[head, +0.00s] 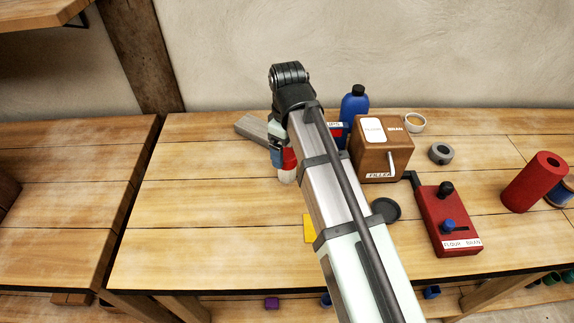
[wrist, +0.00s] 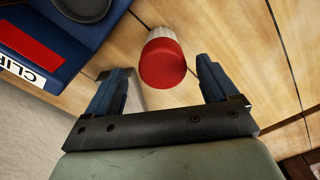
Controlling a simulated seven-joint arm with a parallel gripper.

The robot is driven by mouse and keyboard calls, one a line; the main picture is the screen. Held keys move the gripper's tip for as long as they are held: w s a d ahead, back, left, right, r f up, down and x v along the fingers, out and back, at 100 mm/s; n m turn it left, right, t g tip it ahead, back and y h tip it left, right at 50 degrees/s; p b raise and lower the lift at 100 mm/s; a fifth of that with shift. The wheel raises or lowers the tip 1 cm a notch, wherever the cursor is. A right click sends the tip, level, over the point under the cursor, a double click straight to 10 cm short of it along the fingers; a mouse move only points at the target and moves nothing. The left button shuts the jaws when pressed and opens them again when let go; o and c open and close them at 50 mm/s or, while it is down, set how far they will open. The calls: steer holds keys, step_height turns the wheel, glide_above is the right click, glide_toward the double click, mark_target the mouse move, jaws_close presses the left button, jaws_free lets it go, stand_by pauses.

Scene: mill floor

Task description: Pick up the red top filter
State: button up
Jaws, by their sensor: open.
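The red top filter (wrist: 162,62) has a rounded red top and a pale, ribbed lower part. In the wrist view it shows between and just beyond the fingertips of my gripper (wrist: 163,70). The gripper is open, with a finger on each side and visible gaps to the filter. In the head view the filter (head: 289,160) stands on the table, partly hidden by my arm. My gripper (head: 276,158) is just left of it there, mostly hidden behind the wrist.
Close right stand a blue box (head: 338,129) with a red panel, a blue bottle (head: 353,108) and a brown mill box (head: 383,150). A grey block (head: 252,130) lies behind left. A red switch box (head: 440,215) and red cylinder (head: 535,182) are farther right. The left tabletop is clear.

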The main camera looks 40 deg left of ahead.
mark_target(287, 167)
steer(key=shift+s+f, duration=0.15)
steer(key=shift+f, duration=3.4)
steer(key=shift+c, duration=0.4)
steer(key=c, duration=1.1)
